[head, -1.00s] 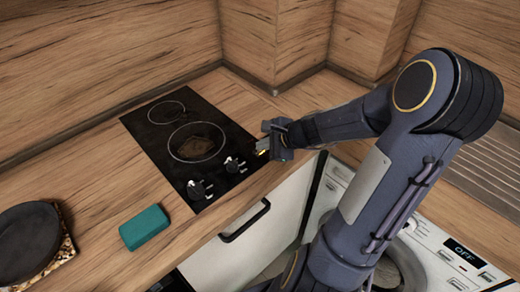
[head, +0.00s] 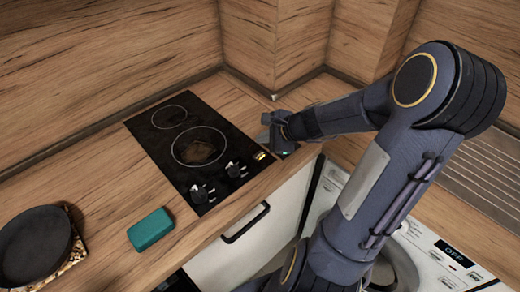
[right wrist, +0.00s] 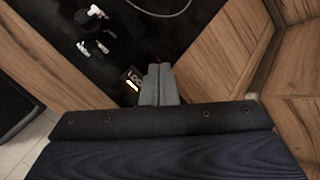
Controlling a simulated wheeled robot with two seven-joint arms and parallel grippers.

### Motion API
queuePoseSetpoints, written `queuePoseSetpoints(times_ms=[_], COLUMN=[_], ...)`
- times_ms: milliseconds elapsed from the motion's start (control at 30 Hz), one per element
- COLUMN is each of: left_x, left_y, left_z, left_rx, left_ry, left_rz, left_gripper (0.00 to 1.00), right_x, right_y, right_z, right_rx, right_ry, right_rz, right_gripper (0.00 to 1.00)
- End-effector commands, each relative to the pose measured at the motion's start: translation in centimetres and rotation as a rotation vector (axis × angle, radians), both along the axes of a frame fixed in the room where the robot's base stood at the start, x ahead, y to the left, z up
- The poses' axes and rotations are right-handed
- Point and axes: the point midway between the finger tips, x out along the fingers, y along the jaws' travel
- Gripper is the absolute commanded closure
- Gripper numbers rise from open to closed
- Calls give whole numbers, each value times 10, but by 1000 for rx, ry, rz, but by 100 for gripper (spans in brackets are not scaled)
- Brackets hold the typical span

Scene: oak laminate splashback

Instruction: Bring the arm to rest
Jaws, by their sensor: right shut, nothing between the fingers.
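My right arm reaches in from the right in the head view. Its gripper (head: 268,132) is over the wooden counter at the right edge of the black cooktop (head: 158,145). In the right wrist view the gripper's fingers (right wrist: 158,84) are together with nothing between them. They point toward the cooktop, which also shows there (right wrist: 180,40). I cannot tell whether the fingertips touch any surface. My left gripper is not in view.
Two knobs (head: 234,169) (head: 199,193) stand up on the cooktop. A teal block (head: 150,229) and a dark pan (head: 34,246) on a patterned mat (head: 76,254) are to the left. A cabinet handle (head: 245,223) juts out below the counter. A white washing machine (head: 425,255) is at lower right.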

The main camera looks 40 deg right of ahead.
Motion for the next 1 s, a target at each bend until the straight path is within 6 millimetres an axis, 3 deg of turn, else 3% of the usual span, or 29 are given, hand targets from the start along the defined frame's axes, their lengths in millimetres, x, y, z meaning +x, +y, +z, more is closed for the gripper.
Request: queuePoseSetpoints(times_ms=[33,133,733,867,1000], left_x=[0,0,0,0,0], left_y=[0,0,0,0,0], left_z=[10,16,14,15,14], left_rx=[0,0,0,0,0], left_ry=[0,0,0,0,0], left_rz=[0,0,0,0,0], left_gripper=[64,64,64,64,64], right_x=[0,0,0,-8,-48], right_y=[0,0,4,37,105], right_z=[10,17,19,41,80], right_rx=[-1,0,-10,-119,-388], right_ry=[0,0,-4,-38,-121], right_rz=[1,0,17,198,622], right_gripper=[100,100,100,100,100])
